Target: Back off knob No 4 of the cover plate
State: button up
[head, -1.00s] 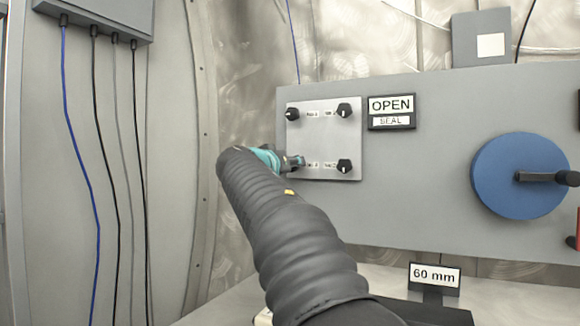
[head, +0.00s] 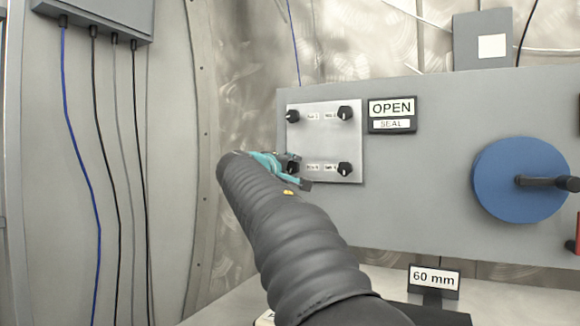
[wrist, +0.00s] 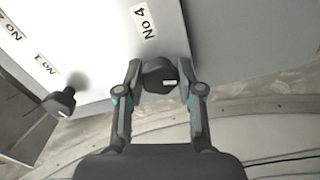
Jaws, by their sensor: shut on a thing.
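The cover plate (head: 325,140) is a light metal panel on the grey wall, with a dark knob near each corner. In the wrist view, knob No 4 (wrist: 160,75) is dark with a small white mark, beside the label "No 4" (wrist: 143,20). My gripper (wrist: 161,76) is shut on this knob, one finger on each side.
Other knobs sit at the upper left (head: 292,116), upper right (head: 345,113) and lower right (head: 345,169). A blue wheel with a handle (head: 520,177) is farther right. A "60 mm" sign (head: 434,277) stands below.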

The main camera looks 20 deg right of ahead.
jog(key=shift+n, duration=2.2)
jog(key=o, duration=1.2)
jog(key=shift+d, duration=0.1)
jog(key=shift+c, duration=0.2)
jog(key=v, duration=1.2)
jog(key=shift+s, duration=0.1)
